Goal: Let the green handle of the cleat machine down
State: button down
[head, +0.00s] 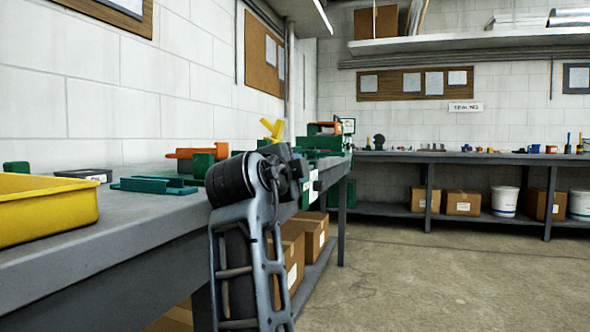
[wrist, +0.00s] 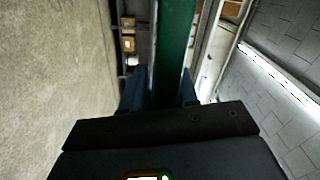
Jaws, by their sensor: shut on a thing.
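In the wrist view a long green bar (wrist: 174,50), which looks like the green handle, runs up the picture between the dark fingers of my gripper (wrist: 160,92). My gripper is shut on it. In the head view my arm stands at the bench edge and hides my gripper and the handle's held part. Green machinery (head: 328,143) with an orange part on top stands on the bench just beyond my arm. I cannot tell how far the handle is tilted.
A yellow tray (head: 45,208), a flat green part (head: 154,186) and an orange tool (head: 194,153) lie on the left bench (head: 110,231). A yellow piece (head: 272,129) rises behind my arm. Cardboard boxes (head: 315,236) sit below. The floor (head: 430,280) to the right is clear.

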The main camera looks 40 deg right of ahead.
jog(key=shift+f, duration=0.15)
jog(key=c, duration=1)
grip_release()
jog(key=p+v, duration=0.1)
jog(key=v, duration=0.6)
jog(key=shift+s+a+p, duration=0.2)
jog(key=shift+a+p, duration=0.15)
